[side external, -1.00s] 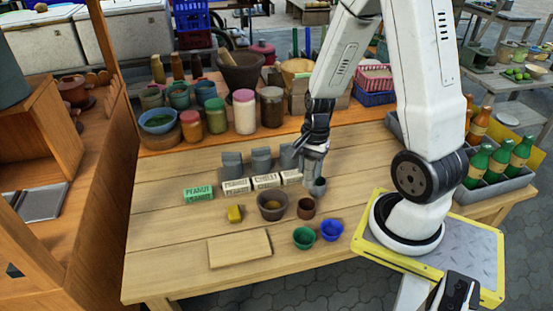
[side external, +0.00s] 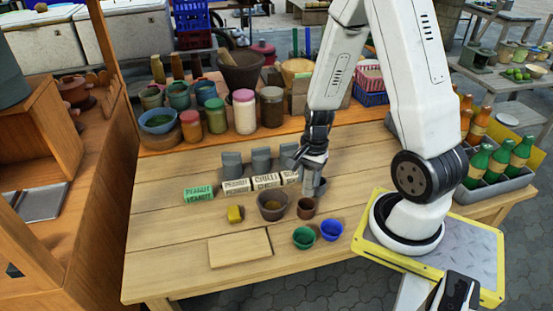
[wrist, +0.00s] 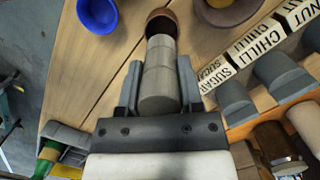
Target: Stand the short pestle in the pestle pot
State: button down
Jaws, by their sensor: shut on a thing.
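My gripper (side external: 314,172) is shut on a grey cylindrical pestle (wrist: 159,75), which runs between the two fingers in the wrist view. In the side view the pestle (side external: 320,188) shows below the fingers, just behind and right of a small brown pot (side external: 306,208), which looks like the pestle pot. In the wrist view the pestle's far end overlaps the near part of the pot's (wrist: 163,17) dark mouth. I cannot tell whether the end is inside the rim or still above it. The pot stands upright on the table.
A clay mortar (side external: 272,206) stands close left of the pot. Green (side external: 303,238) and blue (side external: 331,230) bowls are in front. Labelled blocks (side external: 265,182) and grey blocks (side external: 261,160) stand behind.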

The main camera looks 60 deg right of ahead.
aim_at(308, 194)
jog(key=shift+f, duration=3.45)
jog(key=shift+c, duration=0.8)
grip_release()
jog(key=shift+r, duration=0.15)
jog(key=shift+d+r, duration=0.2)
jog(key=shift+r, duration=1.05)
jog(key=shift+d+r, duration=0.2)
jog(key=shift+r, duration=1.05)
jog(key=shift+d+r, duration=0.2)
jog(key=shift+r, duration=1.05)
